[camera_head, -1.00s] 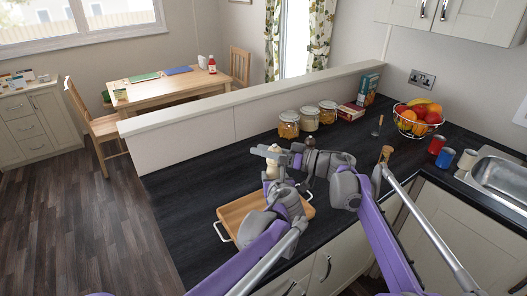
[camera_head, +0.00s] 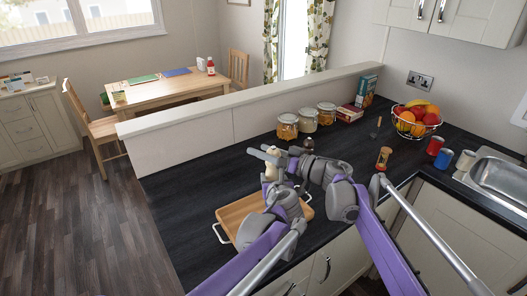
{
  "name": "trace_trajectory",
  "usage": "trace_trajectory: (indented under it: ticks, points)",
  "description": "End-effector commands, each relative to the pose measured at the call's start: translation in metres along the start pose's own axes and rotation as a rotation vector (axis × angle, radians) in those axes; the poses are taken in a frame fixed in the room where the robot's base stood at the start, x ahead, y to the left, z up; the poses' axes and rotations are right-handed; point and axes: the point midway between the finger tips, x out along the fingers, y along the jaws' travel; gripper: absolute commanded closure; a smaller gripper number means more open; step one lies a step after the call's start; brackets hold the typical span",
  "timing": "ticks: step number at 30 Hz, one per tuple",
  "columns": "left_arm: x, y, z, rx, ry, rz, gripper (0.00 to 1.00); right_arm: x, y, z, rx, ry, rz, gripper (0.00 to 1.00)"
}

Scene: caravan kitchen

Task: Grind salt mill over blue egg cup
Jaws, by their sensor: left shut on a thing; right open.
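A pale cream mill, seemingly the salt mill (camera_head: 271,172), stands upright above the counter, partly covered by my grippers. My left gripper (camera_head: 272,182) is the lower one and is shut on its lower part; its fingers are mostly hidden. My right gripper (camera_head: 264,154) is open, with its fingers pointing left at the mill's top. I cannot tell whether they touch it.
A wooden board (camera_head: 233,214) with metal handles lies beneath my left arm. Glass jars (camera_head: 288,127) line the low wall. The counter's left part is clear.

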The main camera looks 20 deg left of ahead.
Motion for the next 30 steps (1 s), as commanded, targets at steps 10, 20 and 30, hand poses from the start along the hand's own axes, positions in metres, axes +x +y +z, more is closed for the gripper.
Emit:
trace_trajectory:
  ticks: [10, 20, 30]
  points:
    - [0.000, 0.000, 0.000, 0.000, 0.000, 0.000, 0.96, -0.041, 0.001, 0.000, 0.000, 0.001, 0.004, 0.17]
    - [0.000, 0.000, 0.000, 0.000, 0.000, 0.000, 0.96, -0.105, 0.001, 0.000, 0.000, 0.000, 0.003, 0.17]
    - [0.000, 0.000, 0.000, 0.000, 0.000, 0.000, 0.96, -0.120, 0.000, 0.000, 0.000, 0.000, 0.000, 0.17]
